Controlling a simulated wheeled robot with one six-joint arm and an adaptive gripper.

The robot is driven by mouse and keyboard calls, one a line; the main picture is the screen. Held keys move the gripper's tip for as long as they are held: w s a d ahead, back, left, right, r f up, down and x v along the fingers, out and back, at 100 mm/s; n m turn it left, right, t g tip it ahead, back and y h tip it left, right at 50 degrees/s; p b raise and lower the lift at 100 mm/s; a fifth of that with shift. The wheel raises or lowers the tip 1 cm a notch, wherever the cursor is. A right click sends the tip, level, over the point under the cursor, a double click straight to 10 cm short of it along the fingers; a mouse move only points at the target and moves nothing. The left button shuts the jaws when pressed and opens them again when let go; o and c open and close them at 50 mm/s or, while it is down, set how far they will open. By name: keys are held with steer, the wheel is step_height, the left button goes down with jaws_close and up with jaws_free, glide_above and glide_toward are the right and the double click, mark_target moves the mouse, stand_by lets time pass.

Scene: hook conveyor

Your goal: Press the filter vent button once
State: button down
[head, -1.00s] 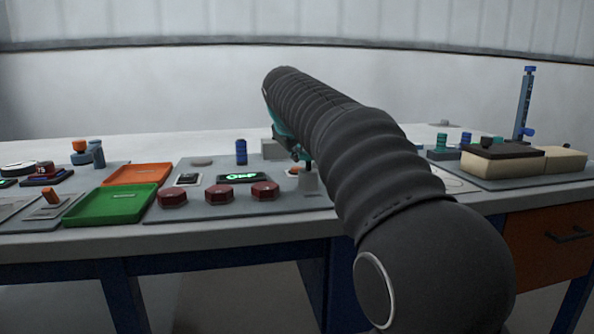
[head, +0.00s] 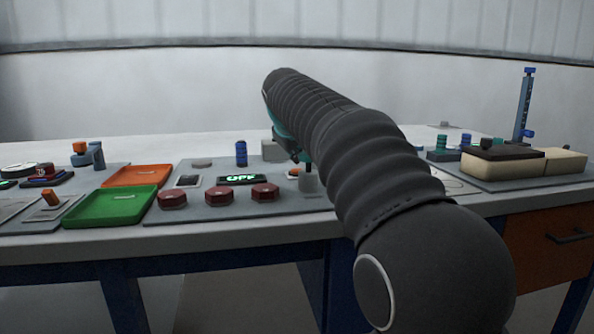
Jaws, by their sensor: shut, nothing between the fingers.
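My gripper (head: 306,162), with teal parts, is at the right end of a grey control panel (head: 240,212) on the bench. Its tips point down just above or at a small grey round post (head: 309,183); I cannot tell whether they touch. The fingers look shut and empty, and my arm hides part of them. A small orange and white piece (head: 292,173) sits just left of the post. I see no readable label marking the filter vent button. The panel also carries a lit green display (head: 241,178) and dark red hexagonal knobs (head: 219,196).
A blue ribbed cylinder (head: 241,154) stands at the panel's back. Green (head: 110,218) and orange (head: 137,184) trays lie to the left. Cream blocks (head: 566,162) and a tall blue post (head: 524,105) are at the right. My arm covers the bench between.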

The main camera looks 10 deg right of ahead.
mark_target(296, 170)
steer(key=shift+f, duration=0.15)
steer(key=shift+f, duration=0.3)
steer(key=shift+f+b, duration=0.45)
stand_by(0.8)
steer(key=shift+r, duration=0.1)
steer(key=shift+r+p, duration=0.8)
steer(key=shift+p, duration=0.1)
step_height(296, 170, up, 5)
steer(key=p, duration=0.5)
stand_by(0.5)
